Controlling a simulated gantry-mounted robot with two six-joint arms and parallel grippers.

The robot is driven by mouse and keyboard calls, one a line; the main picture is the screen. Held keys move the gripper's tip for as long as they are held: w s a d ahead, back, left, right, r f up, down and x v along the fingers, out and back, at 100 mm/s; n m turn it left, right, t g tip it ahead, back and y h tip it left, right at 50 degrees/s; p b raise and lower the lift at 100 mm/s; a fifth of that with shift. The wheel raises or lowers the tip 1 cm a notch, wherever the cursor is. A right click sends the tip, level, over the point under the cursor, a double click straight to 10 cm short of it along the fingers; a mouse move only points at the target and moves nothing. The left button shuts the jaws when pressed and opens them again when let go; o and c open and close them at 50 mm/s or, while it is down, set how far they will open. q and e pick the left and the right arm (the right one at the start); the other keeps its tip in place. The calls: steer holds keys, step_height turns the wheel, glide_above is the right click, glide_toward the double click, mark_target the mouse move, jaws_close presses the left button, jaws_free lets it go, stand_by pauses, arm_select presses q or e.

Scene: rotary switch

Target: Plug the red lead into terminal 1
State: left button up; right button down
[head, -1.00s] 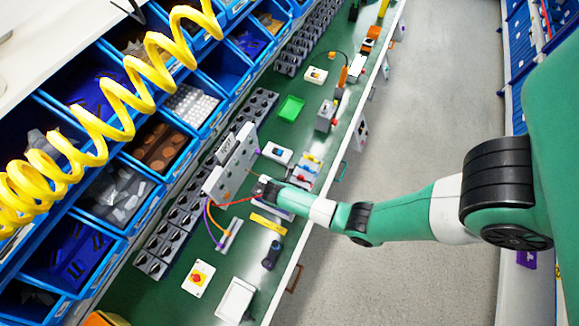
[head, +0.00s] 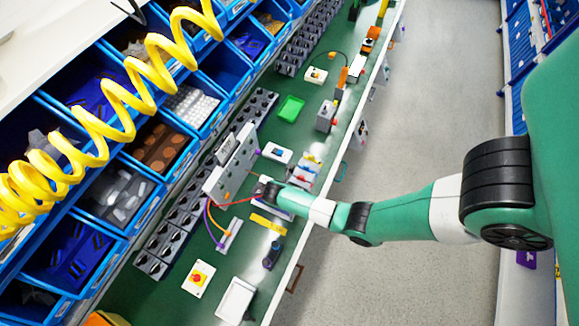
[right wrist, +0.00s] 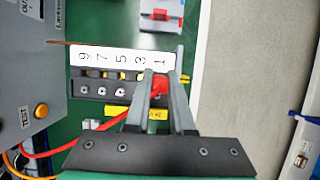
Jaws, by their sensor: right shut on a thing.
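My right gripper (right wrist: 162,78) is shut on the red plug end of the red lead (right wrist: 92,134). In the right wrist view the plug (right wrist: 158,87) sits between the fingertips, at the end of the terminal block (right wrist: 97,90) under the number 1 on its white label strip (right wrist: 120,58). The fingers hide terminal 1, so I cannot tell whether the plug is in it or above it. In the head view my right gripper (head: 261,188) is beside the grey panel (head: 226,178), and the red lead (head: 235,201) runs between them. My left gripper is not in view.
The grey panel with a yellow button (right wrist: 41,111) stands close to the block. Orange and purple leads (head: 211,222) hang by it. A yellow label (right wrist: 120,111) lies near the block. A green tray (head: 291,108) and an emergency stop box (head: 198,279) are on the bench.

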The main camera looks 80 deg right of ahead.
steer(key=shift+f+b, duration=0.8)
steer(key=shift+f, duration=0.3)
steer(key=c, duration=0.7)
jaws_free()
steer(key=p+v, duration=0.3)
steer(key=v, duration=0.8)
steer(key=shift+r, duration=0.3)
steer(key=shift+a, duration=0.15)
